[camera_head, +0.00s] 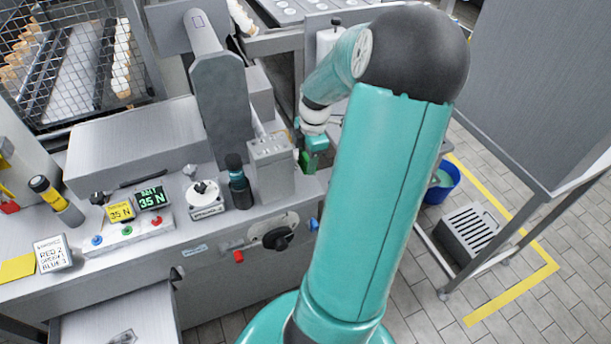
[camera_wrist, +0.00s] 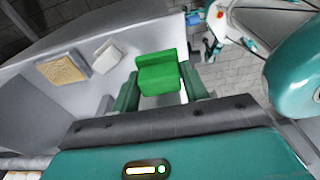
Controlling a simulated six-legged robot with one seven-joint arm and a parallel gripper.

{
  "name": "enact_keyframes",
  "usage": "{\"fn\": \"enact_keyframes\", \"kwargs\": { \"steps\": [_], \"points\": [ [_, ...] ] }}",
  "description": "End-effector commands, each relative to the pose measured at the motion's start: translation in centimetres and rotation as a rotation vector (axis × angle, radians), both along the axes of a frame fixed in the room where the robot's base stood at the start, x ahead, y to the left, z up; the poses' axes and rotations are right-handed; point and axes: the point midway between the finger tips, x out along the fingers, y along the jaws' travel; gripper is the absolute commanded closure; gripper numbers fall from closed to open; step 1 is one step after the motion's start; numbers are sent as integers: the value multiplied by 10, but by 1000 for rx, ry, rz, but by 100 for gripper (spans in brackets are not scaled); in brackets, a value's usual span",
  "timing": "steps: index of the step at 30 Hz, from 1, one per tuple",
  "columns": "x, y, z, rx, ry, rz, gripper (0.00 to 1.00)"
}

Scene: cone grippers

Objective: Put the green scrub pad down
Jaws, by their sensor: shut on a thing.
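The green scrub pad (camera_wrist: 158,76) is a bright green block between the two teal fingers of my gripper (camera_wrist: 162,92) in the wrist view. The fingers are shut on its sides, and its far end sticks out past them over a pale grey surface. In the head view a small part of the pad (camera_head: 306,163) shows below my gripper (camera_head: 312,148), beside a grey post at the right end of the machine bench (camera_head: 180,240). My arm hides much of this area. I cannot tell whether the pad touches the surface.
A tan patterned square (camera_wrist: 61,69) and a white block (camera_wrist: 106,57) lie left of the pad in the wrist view. In the head view, a dark bottle (camera_head: 238,185) and a white dial (camera_head: 205,197) stand on the bench. A blue bucket (camera_head: 443,183) is on the floor right.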

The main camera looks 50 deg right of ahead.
Motion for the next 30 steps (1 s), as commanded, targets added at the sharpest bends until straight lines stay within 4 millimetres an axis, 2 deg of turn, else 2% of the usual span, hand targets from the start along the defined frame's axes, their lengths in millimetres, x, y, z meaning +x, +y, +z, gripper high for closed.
{"fn": "enact_keyframes", "kwargs": {
  "steps": [1, 3, 10, 16, 27, 28, 30],
  "points": [
    [0, 1, -13, 5, 2, 0, 80],
    [1, 1, -24, 4, 0, 0, 80],
    [3, 1, -45, 3, 1, 0, 80],
    [5, 1, -73, 3, 1, 1, 80],
    [4, 0, -78, 0, 0, -1, 80],
    [4, 0, -78, 0, 0, -1, 54],
    [4, 0, -78, 0, 0, -1, 40]
  ]
}}
